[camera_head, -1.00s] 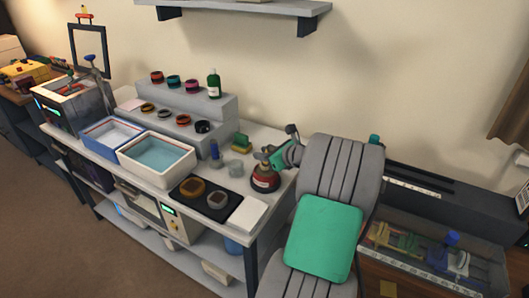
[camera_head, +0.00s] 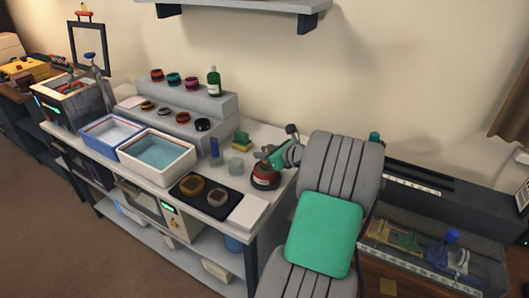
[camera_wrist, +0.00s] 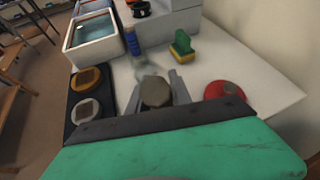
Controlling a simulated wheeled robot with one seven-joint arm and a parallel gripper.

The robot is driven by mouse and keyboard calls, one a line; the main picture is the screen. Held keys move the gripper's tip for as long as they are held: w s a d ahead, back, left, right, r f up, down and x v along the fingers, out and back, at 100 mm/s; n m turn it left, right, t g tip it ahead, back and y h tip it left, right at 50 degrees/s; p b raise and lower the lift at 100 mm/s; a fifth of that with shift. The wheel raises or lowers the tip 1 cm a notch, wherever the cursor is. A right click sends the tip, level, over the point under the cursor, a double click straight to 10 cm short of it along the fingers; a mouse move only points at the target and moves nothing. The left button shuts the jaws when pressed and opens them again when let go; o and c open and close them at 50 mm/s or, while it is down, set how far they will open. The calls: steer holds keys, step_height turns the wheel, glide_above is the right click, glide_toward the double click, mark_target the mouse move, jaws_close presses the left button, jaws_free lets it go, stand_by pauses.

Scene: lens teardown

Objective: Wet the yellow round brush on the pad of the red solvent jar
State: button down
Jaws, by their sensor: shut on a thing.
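The red solvent jar (camera_head: 264,182) stands near the right end of the bench, and its red round top (camera_wrist: 224,88) shows in the wrist view. The jar's pad is not clear. My gripper (camera_wrist: 156,88) is shut on a grey-brown, round-ended thing (camera_wrist: 155,93), which lies between its two grey fingers. No yellow shows on this thing, and its far end is hidden, so I cannot tell if it is the yellow round brush. In the wrist view it is left of the jar. In the head view the gripper (camera_head: 267,154) is just above the jar; contact is unclear.
A clear cup (camera_head: 236,167), a blue upright thing (camera_head: 214,152) and a green-and-yellow sponge (camera_head: 241,141) stand close by. A black tray (camera_head: 206,202) with two round parts and a white pad (camera_head: 248,211) lie in front. Two basins (camera_head: 158,158) are further left.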

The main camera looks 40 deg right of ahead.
step_height(320, 180, up, 7)
steer(key=p, duration=0.8)
steer(key=shift+r, duration=0.1)
stand_by(0.4)
steer(key=w+a+r+n+y, duration=0.1)
steer(key=w+a, duration=0.1)
steer(key=a, duration=0.8)
steer(key=w+a+r+n+y, duration=0.1)
steer(key=w+a+r, duration=0.1)
steer(key=a, duration=0.7)
steer(key=s+a+n+y, duration=0.1)
steer(key=s+a, duration=0.2)
steer(key=a, duration=1.3)
steer(key=shift+s+f+g, duration=0.2)
steer(key=shift+s+g, duration=0.1)
steer(key=shift+s, duration=0.05)
